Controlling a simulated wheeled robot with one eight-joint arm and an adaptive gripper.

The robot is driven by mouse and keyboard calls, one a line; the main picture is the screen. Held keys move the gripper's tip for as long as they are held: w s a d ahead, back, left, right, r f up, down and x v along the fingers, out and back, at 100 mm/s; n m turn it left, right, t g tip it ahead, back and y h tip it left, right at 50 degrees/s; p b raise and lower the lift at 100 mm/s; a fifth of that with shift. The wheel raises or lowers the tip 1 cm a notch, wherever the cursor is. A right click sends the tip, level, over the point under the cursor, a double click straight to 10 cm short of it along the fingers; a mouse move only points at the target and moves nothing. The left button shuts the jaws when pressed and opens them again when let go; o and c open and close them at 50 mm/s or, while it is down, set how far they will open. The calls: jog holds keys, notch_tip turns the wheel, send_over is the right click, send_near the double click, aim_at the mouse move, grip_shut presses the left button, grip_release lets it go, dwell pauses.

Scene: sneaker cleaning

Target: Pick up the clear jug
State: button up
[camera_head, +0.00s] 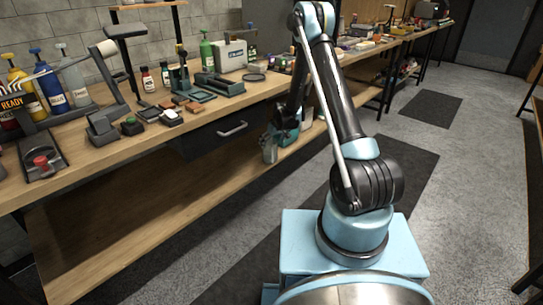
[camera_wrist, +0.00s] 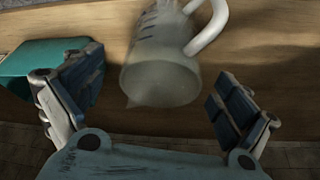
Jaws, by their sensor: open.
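The clear jug (camera_wrist: 162,75) is a cloudy, see-through vessel with dark marks on its side and a white handle (camera_wrist: 211,28). It is in the upper middle of the wrist view, between the two fingers of my gripper (camera_wrist: 150,112) and a little beyond them. My gripper is open, with a gap on both sides of the jug. In the head view the jug (camera_head: 270,152) is small, at the lower shelf under the bench, beside my gripper (camera_head: 277,143). Part of the jug's top is cut off by the wrist view's edge.
A teal container (camera_wrist: 40,66) is close to the left finger. The wooden lower shelf (camera_head: 150,205) is bare to the left. The bench top (camera_head: 95,165) with a drawer (camera_head: 215,137) is above, carrying bottles and tools. The grey floor is clear in front.

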jog(key=shift+w+a+f, duration=0.15)
jog(key=shift+a+f, duration=0.25)
jog(key=shift+f, duration=0.15)
jog(key=shift+x, duration=2.05)
jog(key=c, duration=1.2)
